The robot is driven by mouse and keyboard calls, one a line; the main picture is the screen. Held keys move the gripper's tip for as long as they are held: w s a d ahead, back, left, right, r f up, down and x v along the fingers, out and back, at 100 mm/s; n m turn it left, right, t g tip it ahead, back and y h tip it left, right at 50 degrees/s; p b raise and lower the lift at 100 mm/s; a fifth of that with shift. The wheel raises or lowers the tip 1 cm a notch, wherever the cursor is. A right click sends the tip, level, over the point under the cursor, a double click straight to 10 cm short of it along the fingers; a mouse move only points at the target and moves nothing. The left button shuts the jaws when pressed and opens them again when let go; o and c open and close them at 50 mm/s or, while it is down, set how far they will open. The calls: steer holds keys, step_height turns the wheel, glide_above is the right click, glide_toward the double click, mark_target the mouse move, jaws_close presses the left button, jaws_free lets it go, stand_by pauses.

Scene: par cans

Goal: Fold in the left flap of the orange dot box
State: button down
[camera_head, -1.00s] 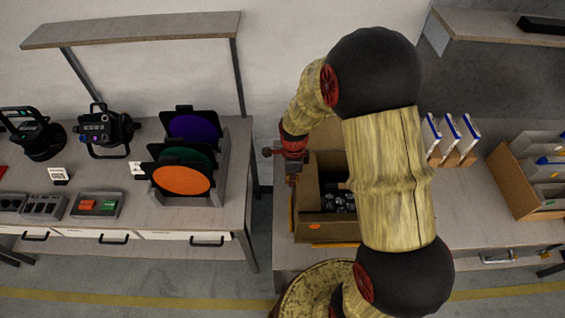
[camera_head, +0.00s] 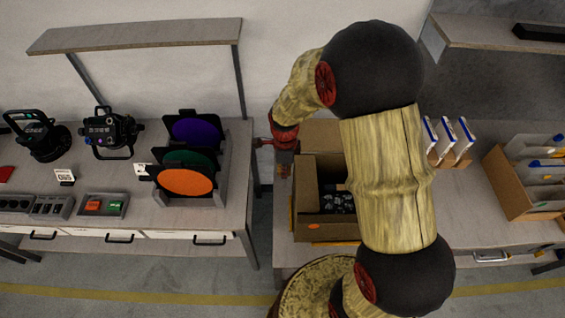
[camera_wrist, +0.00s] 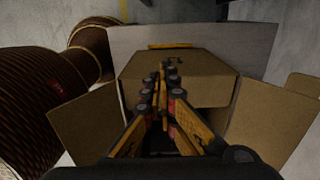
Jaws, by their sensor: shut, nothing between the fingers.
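The orange dot box (camera_head: 325,229) is an open brown carton on the right-hand bench, with an orange dot low on its near side and dark, shiny contents inside. My arm covers its right part. Its far flap (camera_head: 321,134) sticks outward. A brown panel stands at its left side; I cannot tell how far the left flap is folded. My gripper (camera_head: 284,170) is at the box's left edge, shut and empty. In the wrist view the shut fingers (camera_wrist: 163,95) are in front of a brown panel (camera_wrist: 190,75), with flaps spread at either side; contact is unclear.
A gap separates this bench from the left bench, which holds a rack of coloured filters (camera_head: 187,182) and stage lamps (camera_head: 108,132). Blue-edged white panels (camera_head: 447,140) and another carton (camera_head: 520,190) stand to the right.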

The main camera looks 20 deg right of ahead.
step_height(320, 180, up, 5)
steer(key=p, duration=0.3)
steer(key=shift+r, duration=0.2)
stand_by(0.3)
steer(key=s+a+r+n+t+b, duration=0.1)
steer(key=s+r+n+t+b, duration=0.1)
steer(key=s+r+n+b, duration=0.4)
steer(key=s+a+r+n+t+b, duration=0.2)
steer(key=s+r+n+b, duration=0.5)
steer(key=s+n, duration=0.5)
steer(key=n+t+b, duration=0.1)
steer(key=n+b, duration=0.1)
steer(key=n, duration=0.2)
steer(key=shift+s+a+t, duration=0.2)
steer(key=shift+s+t, duration=0.1)
steer(key=shift+s, duration=0.05)
